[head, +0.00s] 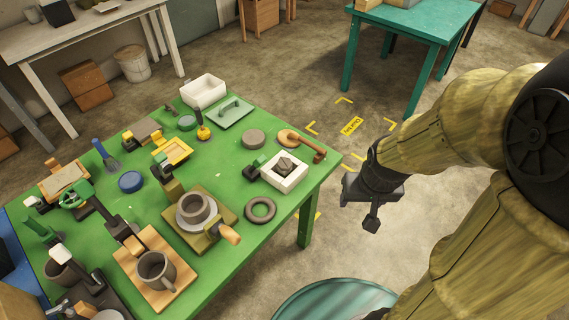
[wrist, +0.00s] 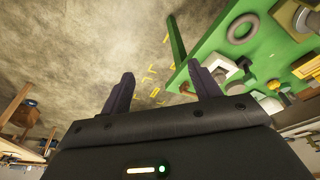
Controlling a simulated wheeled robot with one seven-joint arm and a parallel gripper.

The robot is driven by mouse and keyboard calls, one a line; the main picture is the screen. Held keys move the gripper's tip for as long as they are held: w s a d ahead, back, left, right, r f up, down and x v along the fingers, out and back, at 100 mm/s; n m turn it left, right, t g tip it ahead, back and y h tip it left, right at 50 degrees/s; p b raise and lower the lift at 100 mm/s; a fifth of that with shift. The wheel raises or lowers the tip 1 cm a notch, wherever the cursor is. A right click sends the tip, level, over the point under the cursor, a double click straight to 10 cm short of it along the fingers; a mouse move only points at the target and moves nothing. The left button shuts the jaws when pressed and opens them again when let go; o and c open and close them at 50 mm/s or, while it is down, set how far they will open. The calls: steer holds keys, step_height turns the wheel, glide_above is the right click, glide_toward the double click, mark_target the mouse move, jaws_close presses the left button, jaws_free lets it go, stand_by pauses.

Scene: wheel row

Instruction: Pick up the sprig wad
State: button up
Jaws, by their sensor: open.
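A small grey angular lump (head: 286,166), which looks like the sprig wad, sits in a white square block (head: 271,180) near the right edge of the green table (head: 226,154). My gripper (head: 361,207) is open and empty, past the table's right edge and above the floor, apart from the lump. A pale block beside the right finger (wrist: 221,66) seems to be the same white block; the lump is not clear there.
A dark ring (head: 260,210) and a wooden-handled tool (head: 304,144) lie near the white block. A grey mug (head: 156,268) on a board and a bowl (head: 194,206) on a stand are to the left.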

steer(key=w+a+f+n+t+y+p, duration=0.1)
steer(key=w+a+f+n+t+p, duration=0.2)
steer(key=w+f, duration=0.55)
steer(key=w+a+f+n+t+y+p, duration=0.2)
steer(key=w+a+f+t+y, duration=0.1)
steer(key=a+f+t+y, duration=0.1)
steer(key=a+t+y, duration=0.1)
steer(key=a+t, duration=0.1)
steer(key=shift+a+n+y, duration=0.4)
steer(key=shift+w+f+b, duration=0.1)
steer(key=shift+w+b, duration=0.05)
steer(key=shift+b, duration=0.2)
steer(key=b, duration=0.5)
glide_toward(285, 163)
steer(key=x, duration=0.3)
steer(key=shift+w+a, duration=0.2)
steer(key=shift+a, duration=0.05)
steer(key=shift+w, duration=0.1)
